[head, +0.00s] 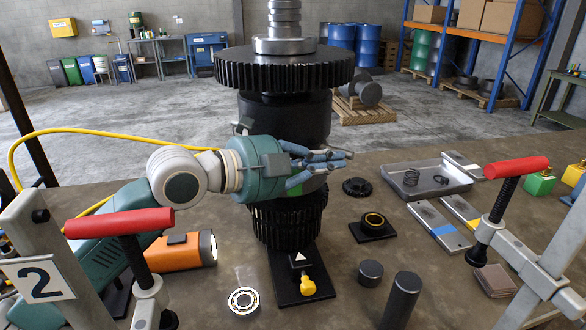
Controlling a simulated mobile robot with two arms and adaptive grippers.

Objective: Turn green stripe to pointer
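A tall black gear shaft stands upright mid-view, with a large gear (285,68) on top, a dark drum (292,116) below it and a smaller toothed section (287,222) at the bottom. A small green patch (317,194) shows on the shaft just under my fingers, partly hidden by them; it may be the green stripe. A white triangular pointer (299,259) sits on a black base at the shaft's foot. My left gripper (340,157) reaches across the drum's front from the left. I cannot tell whether its fingers are apart or touching the shaft. My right gripper is out of view.
A yellow knob (306,284) is beside the pointer. Red-handled clamps stand left (119,222) and right (516,167). An orange flashlight (181,252), a bearing (243,300), dark cylinders (401,301), a ring on a black plate (373,222) and a grey tray (455,186) lie around the shaft.

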